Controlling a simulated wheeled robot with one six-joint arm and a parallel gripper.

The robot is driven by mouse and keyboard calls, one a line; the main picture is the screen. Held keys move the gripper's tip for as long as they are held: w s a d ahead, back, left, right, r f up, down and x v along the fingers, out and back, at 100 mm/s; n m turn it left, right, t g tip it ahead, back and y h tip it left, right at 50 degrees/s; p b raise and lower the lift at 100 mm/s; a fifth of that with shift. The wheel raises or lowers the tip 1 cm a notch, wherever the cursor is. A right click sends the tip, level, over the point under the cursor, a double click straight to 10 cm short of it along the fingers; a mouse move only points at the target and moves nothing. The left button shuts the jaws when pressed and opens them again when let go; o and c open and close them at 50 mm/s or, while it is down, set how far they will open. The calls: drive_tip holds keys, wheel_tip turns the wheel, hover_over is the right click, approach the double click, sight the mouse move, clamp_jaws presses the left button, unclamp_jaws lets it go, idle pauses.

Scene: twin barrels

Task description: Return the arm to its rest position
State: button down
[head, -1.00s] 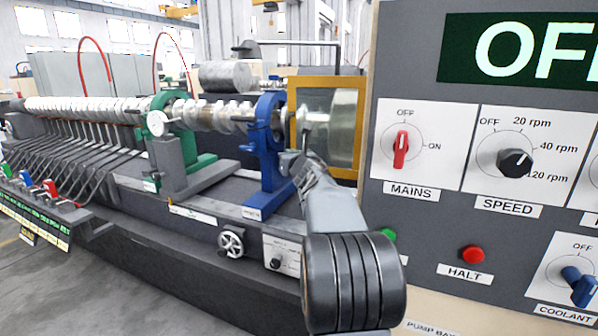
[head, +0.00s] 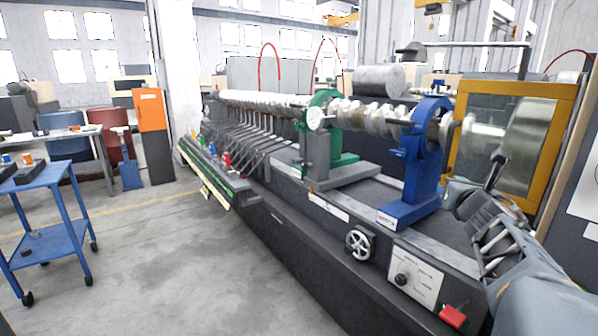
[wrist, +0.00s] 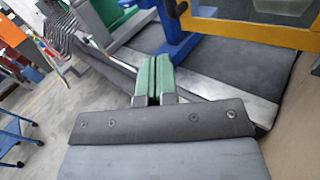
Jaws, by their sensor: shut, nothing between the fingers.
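My arm (head: 535,280) reaches in from the lower right corner of the head view. Its outer end is in front of the right part of the long grey machine (head: 330,205), near the yellow-framed window (head: 510,135). In the wrist view my gripper (wrist: 153,65) points at the machine bed, with its two green-faced fingers together and nothing between them. I cannot tell the exact gap between the fingertips and the bed. No object is held.
A blue support (head: 412,170) and a green support (head: 322,145) hold the long shaft left of my arm. A handwheel (head: 360,245) and a red button (head: 452,316) are on the machine's front. A blue cart (head: 45,215) stands left. The floor (head: 170,270) between is clear.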

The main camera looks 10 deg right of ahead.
drive_tip(key=s+a+f+m+g+y+p, duration=0.2)
drive_tip(key=s+a+f+m+g+p, duration=0.2)
drive_tip(key=a+m, duration=0.4)
drive_tip(key=s+a+f+m+g+y+p, duration=0.2)
drive_tip(key=s+a+f+m+g+p, duration=0.2)
drive_tip(key=s+a+m, duration=0.3)
drive_tip(key=s+a+f+m+g+y+p, duration=0.2)
drive_tip(key=s+a+f+m+g+p, duration=0.2)
drive_tip(key=a+m, duration=0.7)
drive_tip(key=s+m+g, duration=0.1)
drive_tip(key=s+m, duration=0.1)
drive_tip(key=m, duration=0.2)
drive_tip(key=shift+s+f+m+y, duration=0.15)
drive_tip(key=shift+f+m+y, duration=0.15)
drive_tip(key=shift+s+d, duration=0.1)
